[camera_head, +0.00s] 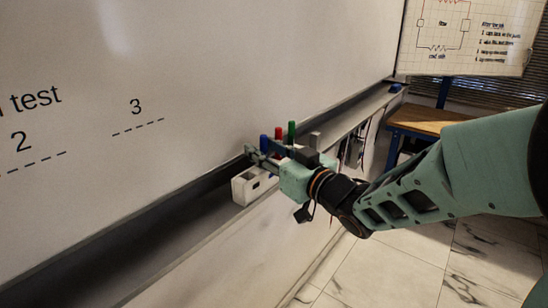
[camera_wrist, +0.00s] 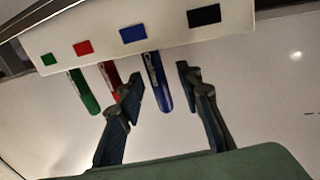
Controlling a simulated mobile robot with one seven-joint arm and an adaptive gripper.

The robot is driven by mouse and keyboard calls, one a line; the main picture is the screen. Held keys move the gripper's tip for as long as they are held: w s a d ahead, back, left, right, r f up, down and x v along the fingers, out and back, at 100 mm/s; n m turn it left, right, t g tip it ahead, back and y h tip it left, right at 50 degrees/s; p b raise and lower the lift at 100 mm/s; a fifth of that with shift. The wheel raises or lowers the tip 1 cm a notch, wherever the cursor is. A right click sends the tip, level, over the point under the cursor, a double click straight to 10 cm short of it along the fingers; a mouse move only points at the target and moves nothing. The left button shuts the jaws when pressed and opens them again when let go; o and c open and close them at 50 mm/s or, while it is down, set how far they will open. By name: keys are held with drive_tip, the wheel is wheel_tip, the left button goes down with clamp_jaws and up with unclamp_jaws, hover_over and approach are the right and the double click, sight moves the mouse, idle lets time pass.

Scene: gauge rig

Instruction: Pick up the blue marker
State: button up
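The blue marker (camera_head: 264,143) stands upright in a white holder (camera_head: 243,190) on the whiteboard's tray, at the near end of a row with the red marker (camera_head: 278,133) and green marker (camera_head: 291,131). My gripper (camera_wrist: 157,80) is open. In the wrist view the blue marker (camera_wrist: 157,85) lies between the two fingertips, with a visible gap on both sides. The left finger comes close to the red marker (camera_wrist: 110,74); the green marker (camera_wrist: 84,92) is farther left. In the head view my gripper partly hides the holder and the marker's lower part.
The holder's face carries green, red, blue and black squares; no marker shows at the black one (camera_wrist: 204,15). The whiteboard (camera_head: 200,60) rises close behind the markers. The tray (camera_head: 150,235) runs along it. A blue object (camera_head: 395,88) sits at the tray's far end, near a wooden-topped table (camera_head: 428,119).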

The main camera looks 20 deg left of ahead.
clamp_jaws()
